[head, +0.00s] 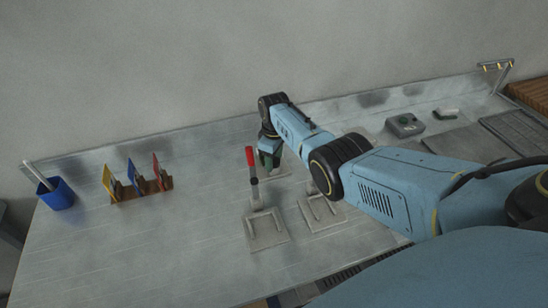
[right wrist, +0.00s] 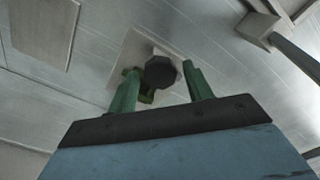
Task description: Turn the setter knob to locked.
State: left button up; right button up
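In the right wrist view a dark, many-sided knob (right wrist: 160,72), which I take to be the setter knob, stands on a pale plate (right wrist: 127,57). My right gripper (right wrist: 160,70) has its two green fingers apart, one on each side of the knob, with a small gap visible at each side. I cannot tell which setting the knob is at. In the head view the right gripper (head: 268,158) points down at the bench, and its wrist and fingers hide the knob. My left gripper is not in view.
A red-handled lever (head: 251,160) stands on a plate just left of the right gripper. Another plate (head: 322,213) lies to its right. A rack (head: 143,192) with coloured cards and a blue cup (head: 58,195) are at left. A grey box (head: 405,125) sits at back right.

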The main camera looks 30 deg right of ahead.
jog(key=c, duration=0.7)
jog(key=shift+c, duration=0.2)
jog(key=shift+m, duration=0.3)
jog(key=m+p, duration=0.1)
jog(key=m, duration=0.1)
jog(key=shift+m, duration=0.3)
jog(key=m, duration=0.3)
jog(key=shift+m+p, duration=0.3)
jog(key=shift+m, duration=0.1)
jog(key=m, duration=1.1)
jog(key=shift+p, duration=0.35)
